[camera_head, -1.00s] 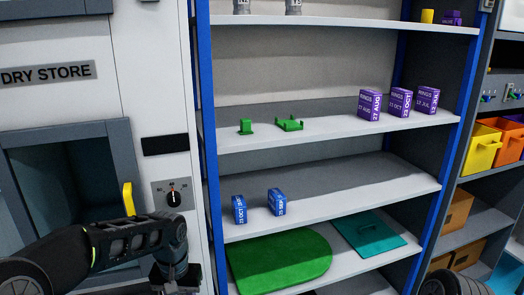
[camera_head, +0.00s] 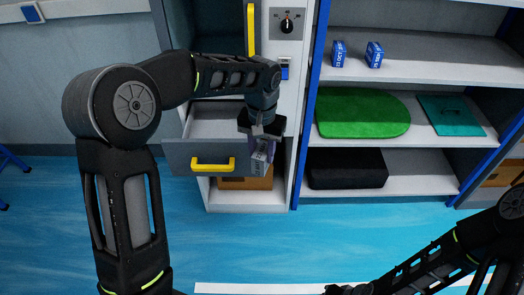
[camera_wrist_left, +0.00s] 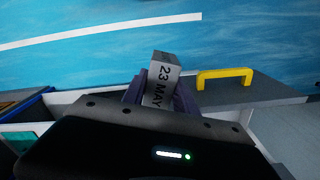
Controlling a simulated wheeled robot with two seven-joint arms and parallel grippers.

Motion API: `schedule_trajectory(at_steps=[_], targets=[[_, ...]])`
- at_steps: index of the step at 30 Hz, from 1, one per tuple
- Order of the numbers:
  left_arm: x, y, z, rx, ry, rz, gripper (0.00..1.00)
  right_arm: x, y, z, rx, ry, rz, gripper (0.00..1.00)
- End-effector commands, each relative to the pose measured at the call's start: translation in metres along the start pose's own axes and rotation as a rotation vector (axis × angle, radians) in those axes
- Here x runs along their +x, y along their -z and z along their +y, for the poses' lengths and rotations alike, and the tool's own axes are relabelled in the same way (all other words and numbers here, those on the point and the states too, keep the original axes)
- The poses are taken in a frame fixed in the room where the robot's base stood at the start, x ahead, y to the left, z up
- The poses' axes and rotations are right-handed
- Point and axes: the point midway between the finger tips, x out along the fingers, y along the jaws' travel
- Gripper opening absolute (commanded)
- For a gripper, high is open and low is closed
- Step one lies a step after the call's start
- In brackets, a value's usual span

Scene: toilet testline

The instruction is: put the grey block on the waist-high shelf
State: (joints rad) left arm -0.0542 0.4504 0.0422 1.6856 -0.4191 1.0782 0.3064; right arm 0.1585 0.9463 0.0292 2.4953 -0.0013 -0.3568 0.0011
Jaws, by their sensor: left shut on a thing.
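The grey block (camera_head: 260,158), marked "23 MAY" in the left wrist view (camera_wrist_left: 162,80), is held between the purple fingers of my left gripper (camera_head: 264,146). The gripper is shut on it and points down, at the right end of an open drawer's front. Part of the block is hidden between the fingers. The shelf unit stands to the right, with a shelf bearing two blue boxes (camera_head: 430,58), a lower one with a green mat (camera_head: 360,115), and a bottom one (camera_head: 425,178). Which is waist-high I cannot tell.
The pulled-out grey drawer (camera_head: 180,158) has a yellow handle (camera_head: 213,164). A blue post (camera_head: 312,100) edges the shelf unit. A teal board (camera_head: 450,116) lies beside the green mat, and a black box (camera_head: 346,168) is on the bottom shelf. The blue floor in front is clear.

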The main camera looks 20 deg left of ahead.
Motion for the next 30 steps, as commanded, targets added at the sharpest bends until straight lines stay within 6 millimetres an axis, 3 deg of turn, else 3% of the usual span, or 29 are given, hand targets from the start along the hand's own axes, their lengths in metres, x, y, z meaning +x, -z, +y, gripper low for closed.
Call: schedule_trajectory(at_steps=[4, 11, 21, 25, 30], targets=[[0.003, 0.013, 0.004, -0.014, 0.000, 0.001, 0.00, 0.000, 0.000, 0.000, 0.000, 0.000, 0.000, 0.36], [0.046, 0.014, 0.005, -0.020, 0.001, -0.003, 0.00, 0.000, 0.000, 0.000, 0.000, 0.000, 0.001, 0.36], [0.128, -0.022, 0.003, -0.006, 0.001, -0.004, 0.00, 0.000, 0.000, 0.000, 0.000, 0.000, 0.000, 0.36], [0.145, -0.036, 0.001, 0.000, 0.001, -0.002, 0.00, 0.000, 0.000, 0.000, 0.000, 0.000, 0.000, 0.36], [0.150, -0.040, 0.000, 0.000, 0.000, 0.001, 0.00, 0.000, 0.000, 0.000, 0.000, 0.000, 0.000, 0.36]])
